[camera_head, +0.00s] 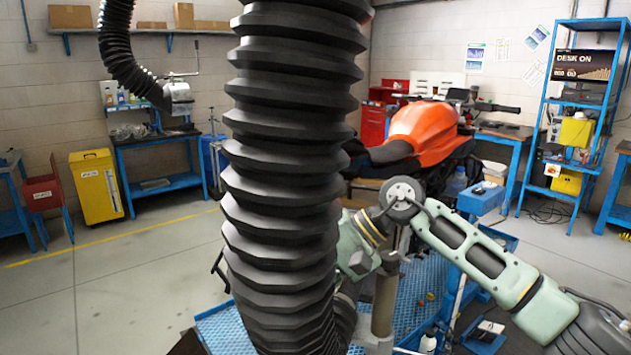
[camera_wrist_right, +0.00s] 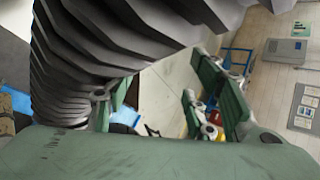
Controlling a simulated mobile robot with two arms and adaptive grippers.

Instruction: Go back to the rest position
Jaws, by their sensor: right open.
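My right arm (camera_head: 465,245), pale green with black parts, comes in from the lower right and bends back toward the middle in the head view. Its far end passes behind a thick black ribbed column (camera_head: 288,150), so the gripper is hidden there. In the right wrist view my right gripper (camera_wrist_right: 155,95) is open, its green fingers spread with nothing held between them. The ribbed column (camera_wrist_right: 75,60) is very close to the left finger; I cannot tell whether they touch. My left arm and gripper are not in view.
An orange motorcycle (camera_head: 420,132) stands behind my right arm, above a blue grid platform (camera_head: 408,305). A blue shelf rack (camera_head: 548,130) is at right. A yellow cabinet (camera_head: 97,185) and blue bench (camera_head: 160,145) stand at left. Left floor is clear.

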